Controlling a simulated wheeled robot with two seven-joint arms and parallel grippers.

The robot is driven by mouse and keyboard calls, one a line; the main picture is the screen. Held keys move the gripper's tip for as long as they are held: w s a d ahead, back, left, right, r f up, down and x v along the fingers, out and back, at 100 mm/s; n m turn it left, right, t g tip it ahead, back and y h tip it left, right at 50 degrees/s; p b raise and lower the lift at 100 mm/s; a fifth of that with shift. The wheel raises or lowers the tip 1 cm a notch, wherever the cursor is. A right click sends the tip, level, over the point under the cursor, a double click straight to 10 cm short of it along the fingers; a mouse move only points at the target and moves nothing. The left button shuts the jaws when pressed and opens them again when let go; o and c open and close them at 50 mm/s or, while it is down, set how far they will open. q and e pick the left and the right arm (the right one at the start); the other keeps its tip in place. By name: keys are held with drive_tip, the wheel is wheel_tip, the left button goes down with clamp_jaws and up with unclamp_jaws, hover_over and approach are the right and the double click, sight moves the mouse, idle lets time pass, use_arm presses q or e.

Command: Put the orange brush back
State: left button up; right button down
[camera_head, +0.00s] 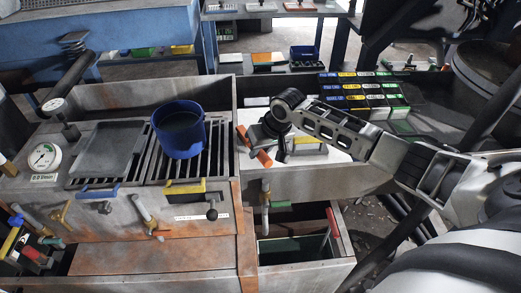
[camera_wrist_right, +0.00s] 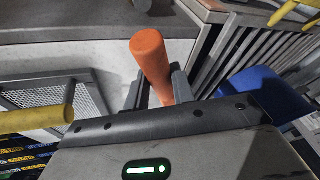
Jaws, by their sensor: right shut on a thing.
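The orange brush (camera_head: 264,158) is at my right gripper (camera_head: 270,132), above the white-topped surface right of the grates. In the right wrist view its thick orange handle (camera_wrist_right: 152,58) stands between the two fingers of my right gripper (camera_wrist_right: 160,88), which are shut on it. The handle's end points away from the gripper. The rest of the brush is hidden behind the gripper body. My left gripper is in neither view.
A blue round container (camera_head: 178,130) stands on the slotted grate to the left. A yellow-handled item (camera_head: 308,140) lies on the white surface (camera_head: 330,153), right of the gripper. Rows of labelled bins (camera_head: 365,92) stand behind. An open drawer (camera_head: 292,250) is below.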

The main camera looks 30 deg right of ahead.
drive_tip(key=shift+f, duration=0.15)
drive_tip(key=c, duration=1.2)
unclamp_jaws()
drive_tip(key=p+v, duration=0.1)
drive_tip(key=v, duration=1.1)
drive_tip(key=s+a+f+n+t+y, duration=0.25)
drive_tip(key=s+a+f, duration=0.35)
drive_tip(key=a+f, duration=0.6)
drive_tip(key=s+a+f+t, duration=0.1)
drive_tip(key=s, duration=0.3)
drive_tip(key=s+a+f+n+t+h, duration=0.1)
drive_tip(key=s+a, duration=0.1)
drive_tip(key=s, duration=0.2)
drive_tip(key=s+a+f+t, duration=0.1)
drive_tip(key=s+t, duration=0.1)
drive_tip(key=s, duration=0.3)
drive_tip(key=shift+a+f, duration=0.3)
drive_tip(key=shift+f, duration=0.05)
